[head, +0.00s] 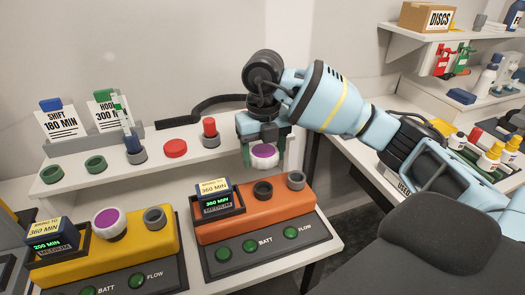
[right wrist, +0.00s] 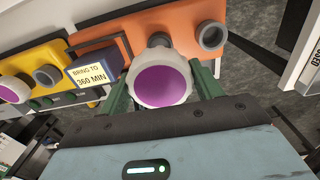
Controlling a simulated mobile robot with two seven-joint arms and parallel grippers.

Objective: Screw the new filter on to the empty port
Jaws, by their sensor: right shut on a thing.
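The filter, a white round body with a purple face, shows in the head view (head: 264,151) and the right wrist view (right wrist: 162,92). My right gripper (head: 262,156) is shut on it, with green fingers on either side. It holds the filter above the orange unit (head: 240,226), apart from it in the head view. Below the filter is a dark ring-shaped port (head: 263,190) with nothing on it. A grey open port (head: 297,180) is to its right. In the right wrist view the filter partly covers the nearer port (right wrist: 159,39). My left gripper is not in view.
The yellow unit (head: 165,238) on the left carries another purple-faced filter (head: 109,222) and a grey port (head: 154,217). A timer box (head: 213,192) stands on the orange unit. The shelf behind holds a red capped item (head: 209,131) and several rings.

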